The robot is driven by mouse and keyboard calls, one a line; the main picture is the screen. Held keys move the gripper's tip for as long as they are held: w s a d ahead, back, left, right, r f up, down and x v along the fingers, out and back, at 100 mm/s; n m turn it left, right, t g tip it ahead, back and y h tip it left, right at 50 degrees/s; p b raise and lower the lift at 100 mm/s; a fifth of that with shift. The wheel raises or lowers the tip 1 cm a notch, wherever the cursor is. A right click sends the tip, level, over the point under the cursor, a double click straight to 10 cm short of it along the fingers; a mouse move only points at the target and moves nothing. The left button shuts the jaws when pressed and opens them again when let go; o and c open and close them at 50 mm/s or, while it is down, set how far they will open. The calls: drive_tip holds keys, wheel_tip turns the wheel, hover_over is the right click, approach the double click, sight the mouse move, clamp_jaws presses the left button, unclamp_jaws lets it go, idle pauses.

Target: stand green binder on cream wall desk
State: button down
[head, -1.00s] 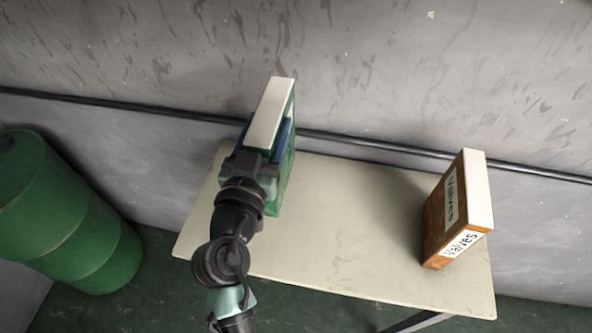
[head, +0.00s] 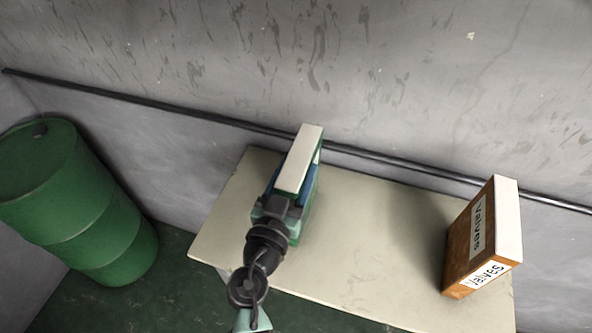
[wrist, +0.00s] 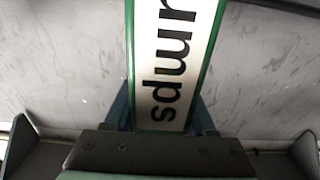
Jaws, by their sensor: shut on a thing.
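The green binder (head: 312,190) is upright over the left part of the cream wall desk (head: 360,244), with its pale top edge (head: 302,158) facing up. My gripper (head: 285,196) is shut on it from the near side. In the wrist view, the binder's white label with black letters (wrist: 172,60) stands between the two blue fingers of my gripper (wrist: 160,122). The binder's lower end is partly hidden by my gripper, and I cannot tell whether it touches the desk top.
An orange-brown binder labelled "Valves" (head: 480,240) stands on the desk's right end. A green barrel (head: 75,205) is on the floor at left. The wall with a dark pipe (head: 400,168) runs behind the desk. The desk's middle is clear.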

drive_tip(key=shift+c, duration=1.4)
unclamp_jaws()
drive_tip(key=shift+f, duration=0.1)
drive_tip(key=shift+o, duration=0.3)
